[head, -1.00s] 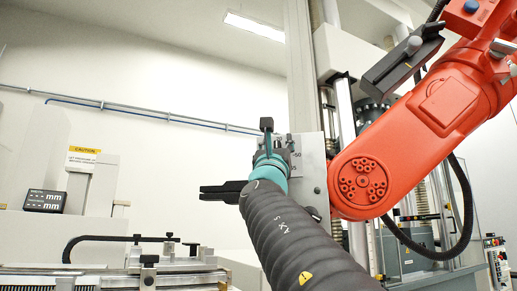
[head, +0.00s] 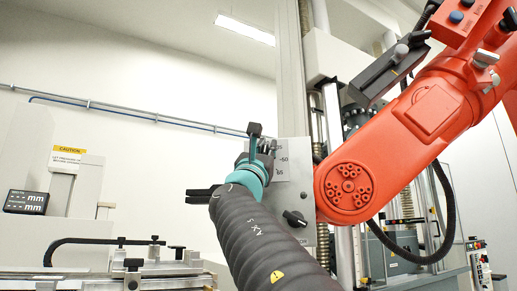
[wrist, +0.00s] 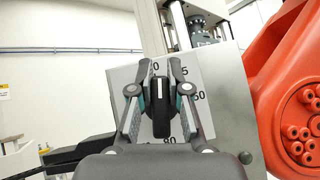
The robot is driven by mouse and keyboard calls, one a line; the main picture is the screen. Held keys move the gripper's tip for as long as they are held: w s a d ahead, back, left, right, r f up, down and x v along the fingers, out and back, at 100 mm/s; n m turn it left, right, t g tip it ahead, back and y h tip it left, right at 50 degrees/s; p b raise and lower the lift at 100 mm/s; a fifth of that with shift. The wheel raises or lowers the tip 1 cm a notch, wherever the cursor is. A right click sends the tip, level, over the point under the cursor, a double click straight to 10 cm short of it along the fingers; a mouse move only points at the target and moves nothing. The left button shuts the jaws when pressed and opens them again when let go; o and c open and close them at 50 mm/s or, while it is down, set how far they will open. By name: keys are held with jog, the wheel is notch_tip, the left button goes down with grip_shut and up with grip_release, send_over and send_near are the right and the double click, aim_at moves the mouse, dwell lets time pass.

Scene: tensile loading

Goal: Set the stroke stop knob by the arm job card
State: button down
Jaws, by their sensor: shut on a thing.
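The stroke stop knob (wrist: 160,112) is black with a pale pointer line and sits on a light grey dial plate (wrist: 222,110). In the wrist view its pointer line is near the top, roughly upright. Printed numbers ring it; 50 reads at right and 80 below, while others are partly hidden. My gripper (wrist: 161,76) is shut on the knob, one finger on each side. In the head view my gripper (head: 256,150) is at the plate (head: 296,182) and hides the knob. I cannot make out a job card.
A second dark knob (head: 294,218) is low on the plate. A tall testing frame (head: 334,65) stands behind. A yellow caution sign (head: 66,158), a dark mm display (head: 26,202) and a bench fixture (head: 150,268) are at left.

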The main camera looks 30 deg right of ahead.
jog(key=m+g+h, duration=0.1)
jog(key=m+g, duration=0.2)
jog(key=m+g+h+p, duration=0.1)
jog(key=m+g, duration=0.2)
jog(key=m, duration=0.1)
jog(key=m+g+h+p, duration=0.1)
jog(key=m+g, duration=0.2)
jog(key=shift+s+d+m, duration=0.25)
jog(key=shift+d+m, duration=0.1)
jog(key=shift+m, duration=0.05)
jog(key=m+g, duration=0.1)
jog(key=m, duration=0.1)
jog(key=m+g+y, duration=0.1)
jog(key=m+g, duration=0.1)
jog(key=f+m+g+y, duration=0.1)
jog(key=m, duration=0.1)
jog(key=shift+s+d+f+g, duration=0.1)
jog(key=shift+s+d+g, duration=0.15)
jog(key=shift+g, duration=0.15)
jog(key=shift+m, duration=0.6)
jog(key=c, duration=1.1)
grip_release()
jog(key=shift+d, duration=0.1)
jog(key=shift+f, duration=0.1)
jog(key=v, duration=1.2)
jog(key=shift+r, duration=0.2)
